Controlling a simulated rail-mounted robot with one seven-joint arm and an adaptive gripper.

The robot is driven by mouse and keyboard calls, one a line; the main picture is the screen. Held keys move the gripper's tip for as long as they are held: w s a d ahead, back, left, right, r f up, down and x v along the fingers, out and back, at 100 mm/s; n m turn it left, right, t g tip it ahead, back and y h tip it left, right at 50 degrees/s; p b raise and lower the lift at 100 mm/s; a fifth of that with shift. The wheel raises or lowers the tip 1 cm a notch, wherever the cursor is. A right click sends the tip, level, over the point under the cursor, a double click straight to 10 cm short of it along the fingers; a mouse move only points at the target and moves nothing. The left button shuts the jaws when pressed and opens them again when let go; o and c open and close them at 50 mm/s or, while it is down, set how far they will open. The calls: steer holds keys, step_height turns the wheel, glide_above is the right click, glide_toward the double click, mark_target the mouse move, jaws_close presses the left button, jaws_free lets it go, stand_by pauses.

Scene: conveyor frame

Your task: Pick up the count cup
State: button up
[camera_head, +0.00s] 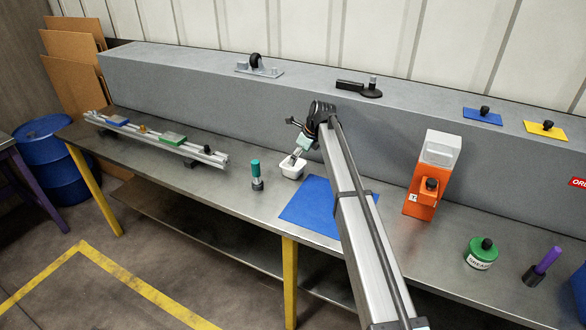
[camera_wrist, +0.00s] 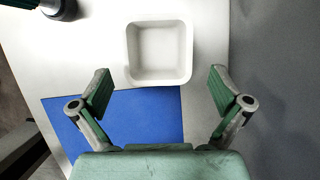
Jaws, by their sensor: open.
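The count cup (camera_head: 292,172) is a small white square cup standing upright on the metal bench, and it looks empty. It also shows in the wrist view (camera_wrist: 159,52) at upper centre. My gripper (camera_head: 297,154) is just above the cup in the head view. In the wrist view my gripper (camera_wrist: 160,86) has its two green fingers spread wide, wider than the cup, with nothing between them. The cup lies beyond the fingertips, roughly centred between them. I cannot tell the exact height gap.
A blue mat (camera_head: 305,212) lies right beside the cup. A teal-topped tool (camera_head: 256,172) stands to its left. The grey conveyor side (camera_head: 225,105) rises behind. An orange dispenser (camera_head: 421,192) and a green grease tin (camera_head: 481,256) stand to the right.

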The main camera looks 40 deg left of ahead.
mark_target(293, 168)
steer(key=shift+p+x, duration=1.15)
steer(key=shift+x, duration=1.95)
steer(key=shift+s, duration=0.2)
steer(key=c, duration=1.1)
